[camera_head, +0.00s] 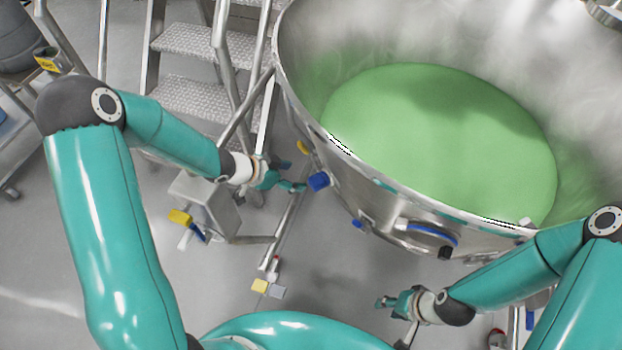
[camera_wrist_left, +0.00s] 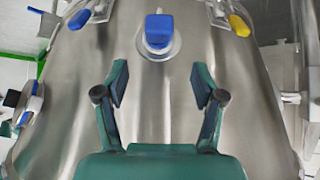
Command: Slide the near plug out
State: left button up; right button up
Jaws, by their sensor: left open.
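A blue plug (camera_head: 318,181) sticks out of the steel vessel's outer wall, just beyond my left gripper (camera_head: 296,187). In the left wrist view the blue plug (camera_wrist_left: 159,30) sits in a round metal fitting, ahead of and centred between the fingers. My left gripper (camera_wrist_left: 160,90) is open and empty, with a gap between its fingertips and the plug. Another small blue part (camera_head: 358,224) is lower on the vessel; I cannot tell whether it is a plug. My right gripper (camera_head: 385,302) is below the vessel, away from the blue plug; its finger gap is unclear.
The large steel vessel (camera_head: 298,95) holds green material (camera_head: 440,130). A yellow handle (camera_head: 302,147) is beside the blue plug, and also shows in the left wrist view (camera_wrist_left: 239,25). A steel box (camera_head: 205,205) and stairs (camera_head: 195,40) stand to the left. Grey floor lies below.

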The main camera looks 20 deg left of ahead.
aim_at(316, 180)
pick_arm(q)
jog(key=b+x, duration=0.2)
jog(key=x, duration=0.8)
jog(key=shift+w+d+f, duration=0.2)
jog(key=shift+d+f, duration=0.05)
jog(key=shift+f, duration=0.05)
grip_shut()
